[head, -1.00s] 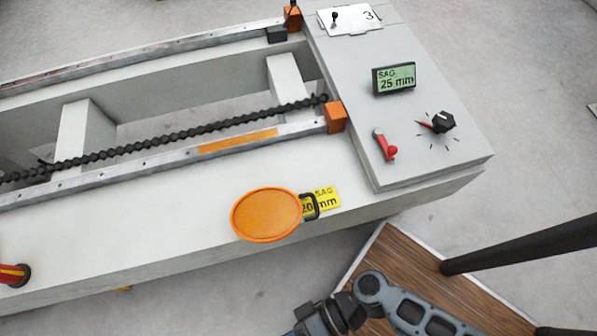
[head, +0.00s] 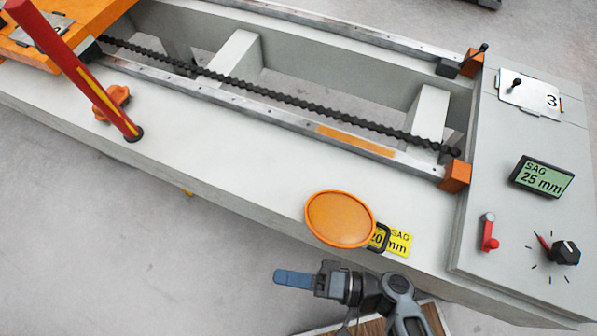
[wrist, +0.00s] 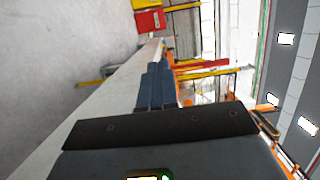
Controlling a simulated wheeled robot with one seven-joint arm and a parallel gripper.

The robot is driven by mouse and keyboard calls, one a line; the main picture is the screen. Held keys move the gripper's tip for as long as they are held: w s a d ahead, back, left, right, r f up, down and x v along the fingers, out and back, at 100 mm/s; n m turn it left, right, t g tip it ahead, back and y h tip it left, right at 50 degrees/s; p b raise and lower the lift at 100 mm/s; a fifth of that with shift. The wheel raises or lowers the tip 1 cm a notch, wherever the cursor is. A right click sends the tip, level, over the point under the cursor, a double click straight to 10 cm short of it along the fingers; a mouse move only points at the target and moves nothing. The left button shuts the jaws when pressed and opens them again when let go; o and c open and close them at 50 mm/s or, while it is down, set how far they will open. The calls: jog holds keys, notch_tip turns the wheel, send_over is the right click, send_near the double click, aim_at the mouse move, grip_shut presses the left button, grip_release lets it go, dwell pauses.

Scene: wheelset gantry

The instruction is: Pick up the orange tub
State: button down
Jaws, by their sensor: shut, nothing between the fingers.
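The orange tub (head: 341,219) is a round orange vessel with a dark handle on its right side. It stands on the pale front ledge of the gantry bed, beside a yellow label (head: 398,242) that its handle partly covers. My gripper (head: 278,278) is in front of the ledge, below and left of the tub in the head view, pointing left and apart from it. Its blue fingers are shut together and empty; they also show in the wrist view (wrist: 156,86). The tub is not seen in the wrist view.
A red post (head: 85,78) and an orange knob (head: 112,102) stand at the left of the ledge. A control panel with a display (head: 542,177), red lever (head: 488,232) and dial (head: 566,252) is at the right. The ledge left of the tub is clear.

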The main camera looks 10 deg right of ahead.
jog(key=w+d+b, duration=0.2)
jog(key=w+d, duration=0.3)
jog(key=w, duration=0.2)
jog(key=w+d+b, duration=0.2)
jog(key=w+d, duration=0.3)
jog(key=w, duration=0.2)
jog(key=w+d+b, duration=0.2)
jog(key=w+d, duration=0.4)
jog(key=w, duration=0.1)
jog(key=shift+w+f, duration=0.2)
jog(key=shift+w, duration=0.1)
notch_tip(320, 180, down, 4)
jog(key=b, duration=0.3)
jog(key=shift+r, duration=0.25)
jog(key=shift+f+b, duration=0.7)
jog(key=shift+b, duration=0.05)
jog(key=shift+s+a+r+p, duration=0.1)
jog(key=shift+s+r+p, duration=0.1)
jog(key=shift+p, duration=0.1)
jog(key=shift+s+a+f, duration=0.1)
jog(key=shift+s+a, duration=0.05)
jog(key=shift+s, duration=0.1)
jog(key=shift+s+a, duration=0.1)
jog(key=shift+s+a+p, duration=0.4)
jog(key=shift+s+a, duration=0.05)
jog(key=shift+s, duration=0.1)
jog(key=shift+d, duration=0.1)
